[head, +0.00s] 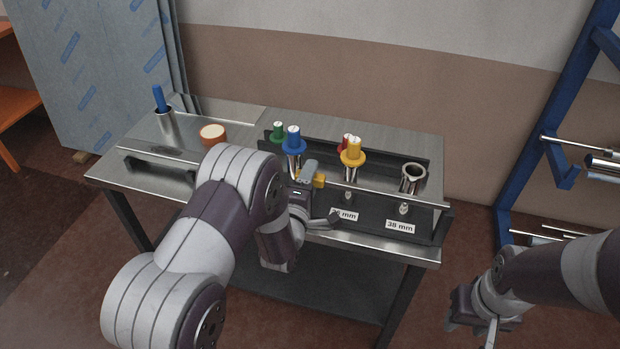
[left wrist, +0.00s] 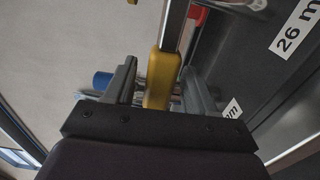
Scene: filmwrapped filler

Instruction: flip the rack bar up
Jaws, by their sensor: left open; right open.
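The rack bar (head: 375,192) is a thin silver bar along the front of the dark rack (head: 370,215) on the metal table. It has a yellow grip (head: 319,180), which also shows in the left wrist view (left wrist: 161,78). My left gripper (head: 318,196) is open at the bar. In the left wrist view its two fingers stand on either side of the yellow grip; I cannot tell whether they touch it. My right gripper (head: 473,325) is open and empty, low at the right, away from the table.
The rack holds tools with green (head: 278,130), blue (head: 293,138), red and yellow (head: 353,150) tops, and a metal cup (head: 412,175). A blue frame (head: 550,120) stands right.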

